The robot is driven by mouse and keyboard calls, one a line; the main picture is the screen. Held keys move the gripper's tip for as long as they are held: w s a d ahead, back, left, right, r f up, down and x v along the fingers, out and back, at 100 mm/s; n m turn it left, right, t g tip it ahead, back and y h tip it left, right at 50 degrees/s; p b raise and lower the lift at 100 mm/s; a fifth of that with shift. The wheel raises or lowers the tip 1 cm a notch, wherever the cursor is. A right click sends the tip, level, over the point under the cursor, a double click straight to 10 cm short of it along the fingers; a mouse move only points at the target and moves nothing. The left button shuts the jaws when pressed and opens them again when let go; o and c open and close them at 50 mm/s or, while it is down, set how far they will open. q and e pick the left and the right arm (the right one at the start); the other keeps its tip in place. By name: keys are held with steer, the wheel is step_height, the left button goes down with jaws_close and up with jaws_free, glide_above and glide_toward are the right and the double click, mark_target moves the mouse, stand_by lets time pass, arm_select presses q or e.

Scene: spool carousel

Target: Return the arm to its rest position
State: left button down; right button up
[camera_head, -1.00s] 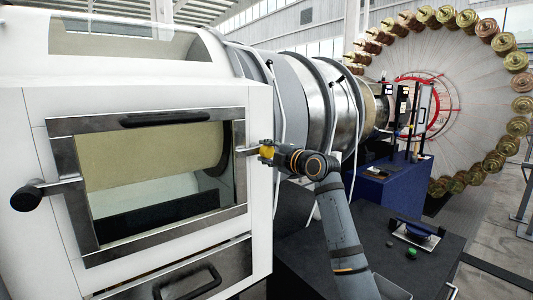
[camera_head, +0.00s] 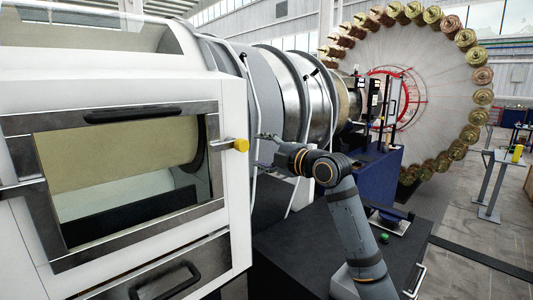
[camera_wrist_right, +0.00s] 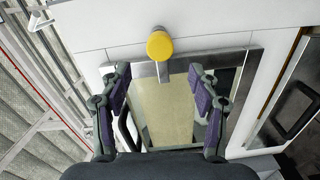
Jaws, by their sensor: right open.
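My right gripper (camera_head: 262,137) is at the end of my grey arm, just right of the white machine's front door. It is clear of the yellow knob (camera_head: 241,145) on the door latch, with a small gap between them. In the right wrist view my right gripper (camera_wrist_right: 160,74) has its two purple-padded fingers wide apart with nothing held. The yellow knob (camera_wrist_right: 160,45) shows beyond the fingertips there. The windowed door (camera_head: 208,222) looks shut in its frame. My left gripper is not in view.
The white machine (camera_head: 238,90) fills the left. A dark bench (camera_head: 290,235) with a green button (camera_head: 384,238) lies beside my arm. A blue cabinet (camera_head: 385,168) and a large spool wheel (camera_head: 430,110) stand behind. Open floor (camera_head: 500,245) is at the right.

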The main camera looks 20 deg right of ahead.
steer(key=shift+v, duration=1.15)
